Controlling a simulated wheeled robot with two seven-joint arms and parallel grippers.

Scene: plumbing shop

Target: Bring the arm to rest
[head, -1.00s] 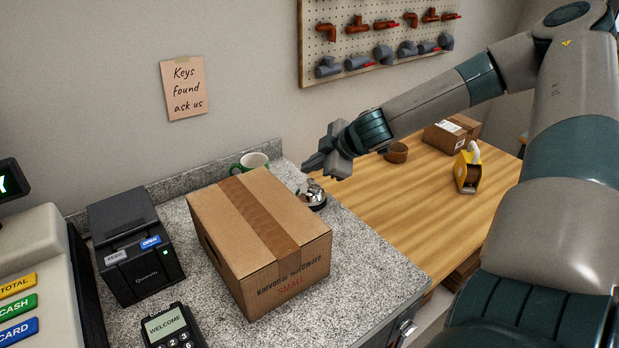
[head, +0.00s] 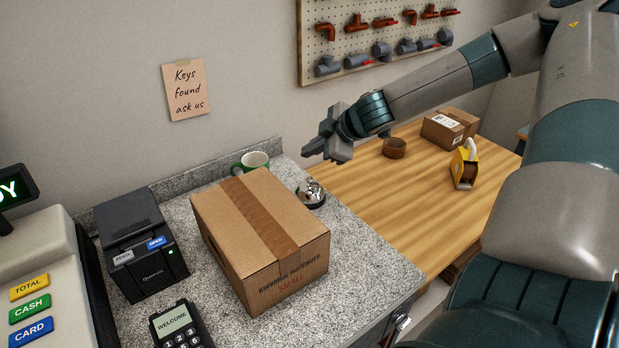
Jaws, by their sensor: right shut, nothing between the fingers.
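My right arm comes in from the right side of the head view. Its gripper (head: 322,148) is shut and empty, in the air above the far end of the counter. It shows above a silver service bell (head: 311,193) and is apart from it. My left gripper is not in view.
A large cardboard box (head: 262,237) stands on the granite counter (head: 375,260), partly hiding a green mug (head: 253,161). A printer (head: 140,243), card terminal (head: 178,325) and register (head: 35,275) are at left. The wooden table (head: 400,200) holds a brown bowl-like ring (head: 394,148), tape dispenser (head: 465,167) and small parcel (head: 449,128).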

